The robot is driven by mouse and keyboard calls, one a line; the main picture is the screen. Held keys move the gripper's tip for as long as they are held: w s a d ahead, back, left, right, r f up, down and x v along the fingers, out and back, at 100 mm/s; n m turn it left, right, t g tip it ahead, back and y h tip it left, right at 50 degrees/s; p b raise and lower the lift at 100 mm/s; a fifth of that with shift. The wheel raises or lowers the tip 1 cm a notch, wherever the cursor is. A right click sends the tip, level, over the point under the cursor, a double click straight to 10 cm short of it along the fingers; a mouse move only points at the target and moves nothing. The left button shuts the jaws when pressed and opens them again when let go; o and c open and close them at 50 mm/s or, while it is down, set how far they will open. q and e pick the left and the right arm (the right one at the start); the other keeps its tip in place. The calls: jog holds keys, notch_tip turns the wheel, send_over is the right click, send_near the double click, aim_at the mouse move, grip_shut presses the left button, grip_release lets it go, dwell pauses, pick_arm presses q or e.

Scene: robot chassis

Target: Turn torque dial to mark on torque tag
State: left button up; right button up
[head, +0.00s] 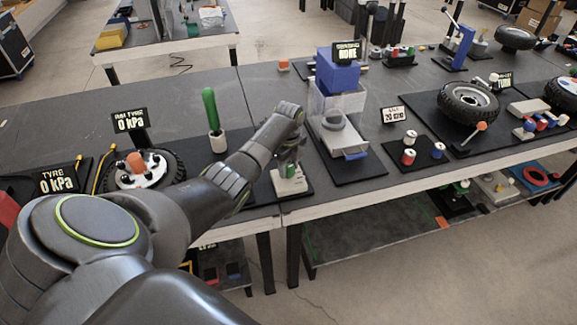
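My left arm reaches in from the left, and its gripper (289,158) points down right above a small pale block (289,184) on a dark mat near the table's front edge. A small green part shows on top of this block, between or just under the fingertips. This may be the torque dial, but its marks are too small to read. I cannot tell whether the fingers touch it or are closed. A small black tag with white writing (394,115), which seems to read 20, stands to the right. My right gripper is not in view.
A green-handled tool (210,108) stands in a white holder left of the gripper. A clear-guarded press with a blue top (338,72) stands close right. Red and blue spools (409,156) and a wheel (468,101) lie farther right. A tyre station (143,168) is at left.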

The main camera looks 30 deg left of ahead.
aim_at(289, 167)
pick_arm(q)
jog(key=o, duration=0.3)
notch_tip(289, 167, up, 18)
jog(key=p, duration=0.1)
jog(key=shift+f, duration=0.25)
jog(key=shift+f, duration=0.15)
dwell(0.6)
